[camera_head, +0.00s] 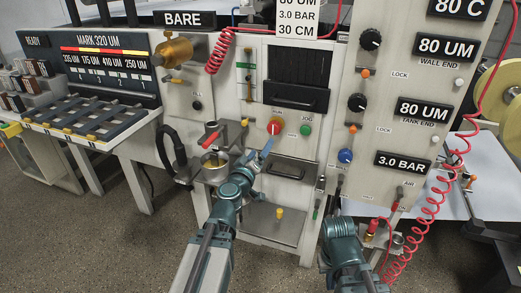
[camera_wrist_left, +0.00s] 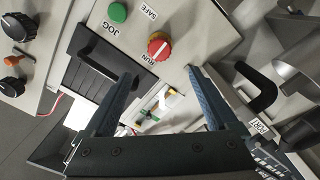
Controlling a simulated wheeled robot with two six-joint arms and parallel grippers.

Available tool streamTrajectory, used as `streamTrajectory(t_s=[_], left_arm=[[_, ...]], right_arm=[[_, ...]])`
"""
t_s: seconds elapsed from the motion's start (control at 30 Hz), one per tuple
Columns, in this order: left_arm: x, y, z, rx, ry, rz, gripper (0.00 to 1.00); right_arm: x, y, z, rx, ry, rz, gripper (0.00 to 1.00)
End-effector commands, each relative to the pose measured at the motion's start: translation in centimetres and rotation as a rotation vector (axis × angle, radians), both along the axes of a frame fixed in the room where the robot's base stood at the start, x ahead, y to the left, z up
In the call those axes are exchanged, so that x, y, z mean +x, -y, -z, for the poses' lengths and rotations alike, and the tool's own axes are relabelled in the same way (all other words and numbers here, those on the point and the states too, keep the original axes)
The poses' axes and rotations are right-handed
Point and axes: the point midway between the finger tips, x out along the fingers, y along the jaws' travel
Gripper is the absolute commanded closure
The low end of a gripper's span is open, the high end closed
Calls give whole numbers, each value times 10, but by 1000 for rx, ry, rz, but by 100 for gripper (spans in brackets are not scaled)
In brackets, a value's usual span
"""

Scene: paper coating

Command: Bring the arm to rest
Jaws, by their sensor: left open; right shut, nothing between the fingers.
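My left gripper (camera_head: 267,147) is in front of the machine's centre panel, just below the red knob (camera_head: 274,127). In the left wrist view my left gripper (camera_wrist_left: 159,72) has its two fingers spread with nothing between them. The red knob (camera_wrist_left: 159,47) shows beyond the fingertips, apart from them, beside the labels RUN and SAFE. My right gripper (camera_head: 338,188) points up in front of the lower right panel, below the blue knob (camera_head: 345,156). It is shut and empty. Its fingertips are small and partly lost against the panel.
A green button (camera_head: 305,130) sits right of the red knob. A metal cup (camera_head: 214,160) with a red-handled lever stands left of my left gripper. A coiled red hose (camera_head: 418,235) hangs right of my right arm. The black-framed rack (camera_head: 92,118) is at the left. Floor is free at lower left.

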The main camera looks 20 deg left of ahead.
Motion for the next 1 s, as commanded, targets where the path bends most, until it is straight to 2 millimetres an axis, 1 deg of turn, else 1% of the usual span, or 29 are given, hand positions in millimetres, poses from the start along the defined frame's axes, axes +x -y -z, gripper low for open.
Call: streamTrajectory(t_s=[0.07, 0.13, 0.17, 0.27, 0.3, 0.37, 0.4, 0.47, 0.5, 0.57, 0.6, 0.67, 0.7, 0.8, 0.9, 0.97, 1.0], left_arm=[[0, 2, 0, 4, -1, 8, 8], [0, 12, 2, 22, -10, 44, 8], [0, 20, 5, 37, -18, 73, 8], [-4, 56, 20, 113, -75, 216, 8], [-9, 74, 32, 152, -119, 288, 8], [-19, 98, 54, 212, -206, 397, 8], [-28, 111, 71, 252, -275, 463, 8], [-44, 124, 99, 312, -395, 546, 8], [-57, 129, 117, 351, -482, 592, 8], [-76, 130, 143, 407, -618, 640, 8], [-89, 128, 159, 439, -710, 661, 8], [-108, 120, 178, 483, -841, 674, 8], [-120, 113, 188, 511, -925, 673, 8], [-148, 93, 207, 571, -1120, 646, 8], [-173, 70, 217, 621, -1300, 587, 8], [-188, 56, 219, 649, -1401, 538, 8], [-194, 65, 219, 674, -1417, 551, 8]], right_arm=[[0, 0, 0, 0, 0, 0, 100], [0, 0, 0, 0, 0, 0, 100], [0, 0, 0, 0, 0, 0, 100], [0, 0, 0, 0, 0, 0, 100], [0, 0, 0, 0, 0, 0, 100], [0, 0, 0, 0, 0, 0, 100], [0, 0, 0, 0, 0, 0, 100], [0, 0, 0, 0, 0, 0, 100], [0, 0, 0, 0, 0, 0, 100], [0, 0, 0, 0, 0, 0, 100], [0, 0, 0, 0, 0, 0, 100], [0, 0, 0, 0, 0, 0, 100], [0, 0, 0, 0, 0, 0, 100], [0, 0, 0, 0, 0, 0, 100], [0, 0, 0, 0, 0, 0, 100], [0, 0, 0, 0, 0, 0, 100], [0, 0, 0, 0, 0, 0, 100]])
